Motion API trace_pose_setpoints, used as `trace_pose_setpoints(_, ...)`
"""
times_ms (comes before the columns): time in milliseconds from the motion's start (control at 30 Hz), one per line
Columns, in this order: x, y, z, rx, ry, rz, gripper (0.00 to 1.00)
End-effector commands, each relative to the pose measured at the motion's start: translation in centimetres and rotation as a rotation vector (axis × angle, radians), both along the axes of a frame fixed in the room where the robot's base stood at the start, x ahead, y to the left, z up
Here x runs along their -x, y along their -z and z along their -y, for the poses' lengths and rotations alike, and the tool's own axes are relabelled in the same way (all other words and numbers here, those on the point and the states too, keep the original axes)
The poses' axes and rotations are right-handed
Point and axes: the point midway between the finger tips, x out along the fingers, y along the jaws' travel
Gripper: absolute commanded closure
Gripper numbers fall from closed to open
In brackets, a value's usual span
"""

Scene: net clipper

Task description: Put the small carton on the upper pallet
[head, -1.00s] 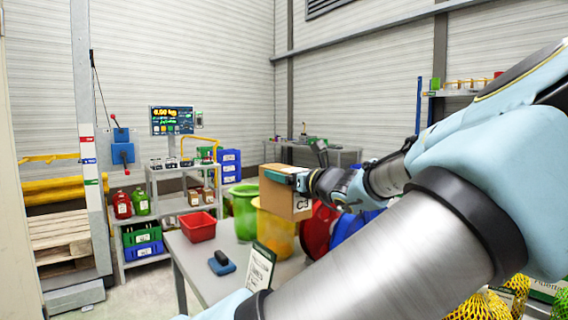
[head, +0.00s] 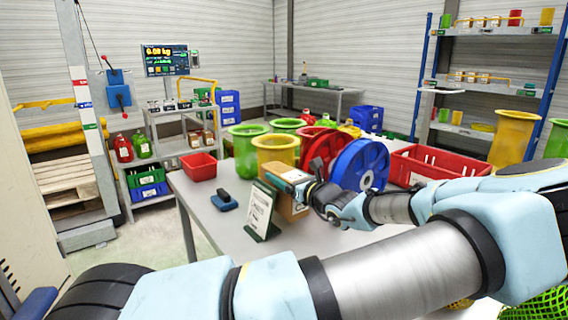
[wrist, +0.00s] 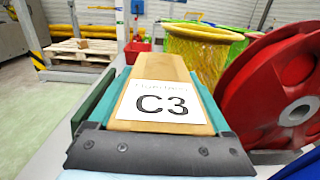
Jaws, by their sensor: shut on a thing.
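My gripper (head: 300,184) is shut on the small brown carton (head: 291,207), over the front part of the grey table. In the wrist view the carton (wrist: 162,67) lies between the two teal fingers and bears a white "C3" label. In the head view a sign hides part of it, and I cannot tell whether it touches the table. The wooden pallets (head: 66,184) are stacked at the far left, apart from the carton.
On the table (head: 215,235) stand a sign (head: 260,211), a blue-black device (head: 224,201), a red bin (head: 199,166), yellow (head: 276,150) and green (head: 246,150) tubs, and red and blue reels (head: 360,166). A post (head: 82,110) stands beside the pallets. Floor shows between table and pallets.

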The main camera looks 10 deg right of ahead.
Motion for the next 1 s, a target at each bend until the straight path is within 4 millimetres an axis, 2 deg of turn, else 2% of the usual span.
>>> trace_pose_setpoints(167,-0.1,0.6,-0.1,-0.002,-0.002,0.007,1.00)
trace_pose_setpoints(433,0.0,3.7,-0.1,-0.003,-0.001,0.007,1.00)
trace_pose_setpoints(833,-0.1,4.2,0.0,-0.001,-0.001,0.007,1.00)
trace_pose_setpoints(867,0.0,4.6,0.0,0.000,0.000,0.001,0.17)
trace_pose_setpoints(1000,0.0,4.5,0.0,0.000,0.000,0.001,0.01)
